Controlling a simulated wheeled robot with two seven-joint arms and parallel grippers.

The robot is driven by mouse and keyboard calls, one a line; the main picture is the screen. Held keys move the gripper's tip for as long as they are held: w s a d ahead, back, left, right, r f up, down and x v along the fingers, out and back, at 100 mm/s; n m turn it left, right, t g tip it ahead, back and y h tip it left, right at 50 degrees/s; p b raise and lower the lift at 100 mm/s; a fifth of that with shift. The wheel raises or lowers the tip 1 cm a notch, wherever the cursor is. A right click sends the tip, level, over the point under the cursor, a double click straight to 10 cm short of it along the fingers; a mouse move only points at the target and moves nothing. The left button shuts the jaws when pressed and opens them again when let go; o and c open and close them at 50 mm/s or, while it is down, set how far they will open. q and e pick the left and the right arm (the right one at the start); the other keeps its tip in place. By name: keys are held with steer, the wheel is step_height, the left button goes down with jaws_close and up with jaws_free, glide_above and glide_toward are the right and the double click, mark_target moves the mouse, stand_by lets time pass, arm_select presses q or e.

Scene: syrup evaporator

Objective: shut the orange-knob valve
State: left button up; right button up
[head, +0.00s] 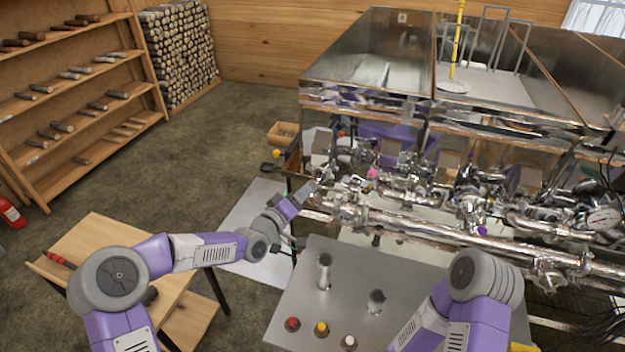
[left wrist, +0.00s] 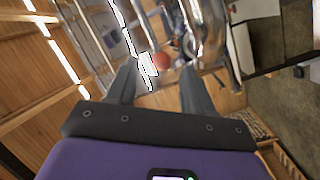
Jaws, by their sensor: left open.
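The orange knob (left wrist: 161,60) is a round orange-red ball in the left wrist view. It shows between the two fingers, near their tips, beside shiny metal pipes. I cannot tell whether either finger touches it. My left gripper (head: 307,189) is at the left end of the pipework in the head view. Its fingers are spread apart in the left wrist view (left wrist: 158,78), with nothing clamped between them. In the head view I cannot pick out the orange knob; the gripper may cover it. My right arm shows at the lower right, but its gripper is not visible.
Shiny pipes (head: 400,222) with several other coloured knobs, one pink (head: 372,173) and one purple (head: 482,230), run below the steel evaporator pans (head: 370,60). A metal table (head: 262,322) stands in front. A wooden bench (head: 105,232) is at the left, with open floor behind.

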mark_target(333, 190)
arm_select(q)
steer(key=shift+p+x, duration=0.45)
steer(key=shift+x, duration=1.8)
jaws_close()
